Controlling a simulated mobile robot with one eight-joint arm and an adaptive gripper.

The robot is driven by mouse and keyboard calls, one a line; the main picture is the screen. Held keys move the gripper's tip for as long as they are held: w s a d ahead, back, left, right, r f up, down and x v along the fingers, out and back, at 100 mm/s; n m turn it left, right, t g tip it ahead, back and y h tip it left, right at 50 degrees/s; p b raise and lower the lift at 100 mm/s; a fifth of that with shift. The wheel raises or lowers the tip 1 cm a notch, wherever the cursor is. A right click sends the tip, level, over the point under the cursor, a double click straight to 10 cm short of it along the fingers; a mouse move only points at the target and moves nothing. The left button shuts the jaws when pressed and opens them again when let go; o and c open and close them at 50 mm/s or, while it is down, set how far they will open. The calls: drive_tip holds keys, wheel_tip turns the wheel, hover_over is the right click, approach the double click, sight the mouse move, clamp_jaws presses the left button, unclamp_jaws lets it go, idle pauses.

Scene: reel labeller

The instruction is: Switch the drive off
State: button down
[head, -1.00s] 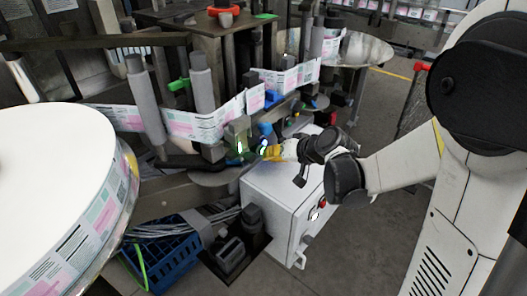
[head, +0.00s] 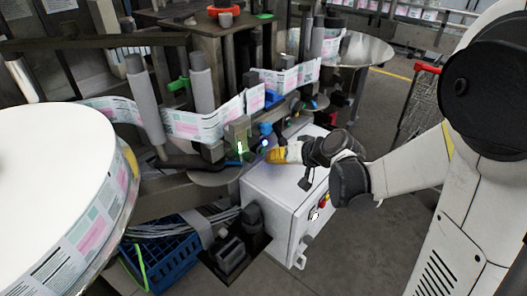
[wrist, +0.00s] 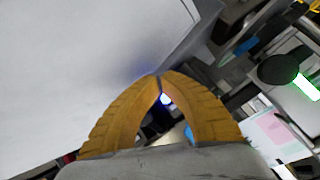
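A white cabinet (head: 285,190) stands on the floor below the labeller. On its front face is a small red and yellow switch (head: 325,201), with a small pale round control (head: 314,215) beside it. Which way the switch is turned is too small to tell. My gripper (head: 266,153) is over the cabinet's top at its far left side, near a blue part of the machine, apart from the switch. In the wrist view its yellow fingers (wrist: 160,78) meet at the tips with nothing between them. A pale flat surface fills the left of that view; the switch is not visible there.
A large white reel (head: 55,170) stands at the left, with the label web (head: 195,122) running around posts. A blue crate (head: 165,262) with cables sits on the floor. A cart with a red handle (head: 428,68) is at right. Floor right of the cabinet is clear.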

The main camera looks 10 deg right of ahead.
drive_tip(key=shift+s+d, duration=0.75)
drive_tip(key=shift+s, duration=0.3)
drive_tip(key=shift+s+d, duration=0.7)
drive_tip(key=shift+s, duration=0.3)
drive_tip(key=s+a+r, duration=0.1)
drive_tip(key=s, duration=0.1)
drive_tip(key=s+a+r+g+h, duration=0.1)
drive_tip(key=s, duration=0.2)
drive_tip(key=s+a+r+h, duration=0.1)
drive_tip(key=s+r, duration=0.1)
drive_tip(key=s, duration=0.1)
drive_tip(key=shift+s+n+g, duration=0.25)
drive_tip(key=shift+n+g, duration=0.05)
drive_tip(key=s+d+r+h, duration=0.1)
drive_tip(key=s+r+h, duration=0.1)
drive_tip(key=s, duration=0.8)
drive_tip(key=shift+d+r+n+h, duration=0.2)
drive_tip(key=shift+n+h, duration=0.1)
drive_tip(key=shift+h, duration=0.4)
